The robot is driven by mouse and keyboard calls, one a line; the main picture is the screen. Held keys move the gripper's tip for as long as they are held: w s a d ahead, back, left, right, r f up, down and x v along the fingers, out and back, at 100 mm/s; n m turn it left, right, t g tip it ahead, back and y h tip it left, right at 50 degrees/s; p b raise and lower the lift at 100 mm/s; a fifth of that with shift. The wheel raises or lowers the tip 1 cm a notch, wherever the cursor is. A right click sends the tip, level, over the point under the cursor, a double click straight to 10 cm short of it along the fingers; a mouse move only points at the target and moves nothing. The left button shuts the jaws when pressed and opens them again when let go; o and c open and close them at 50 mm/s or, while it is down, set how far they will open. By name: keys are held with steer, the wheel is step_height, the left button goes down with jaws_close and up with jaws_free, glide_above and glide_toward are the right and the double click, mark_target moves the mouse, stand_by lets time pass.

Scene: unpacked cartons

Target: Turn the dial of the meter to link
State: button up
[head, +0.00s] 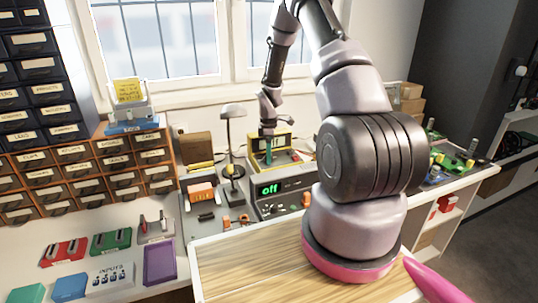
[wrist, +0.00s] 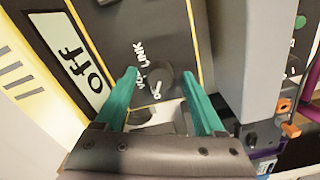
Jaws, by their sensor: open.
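The meter (head: 284,136) is a yellow case with a dark face, standing at the back of the bench below the window. In the wrist view its dark face (wrist: 125,25) has a pale display (wrist: 73,53) reading "off". The dial (wrist: 160,84) is a dark round knob with "LINK" printed near it and other lettering partly hidden. My gripper (wrist: 159,77) is open, with its teal fingers on either side of the dial. I cannot tell whether they touch it. In the head view my gripper (head: 268,155) is in front of the meter face.
A lamp (head: 232,150) stands to the left. Green circuit boards (head: 455,160) lie at the right.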

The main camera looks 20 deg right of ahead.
jaws_close()
steer(key=shift+m, duration=0.3)
steer(key=m, duration=0.5)
steer(key=shift+m, duration=0.3)
steer(key=m, duration=1.1)
steer(key=shift+m, duration=0.4)
steer(key=m, duration=0.5)
steer(key=shift+m, duration=0.4)
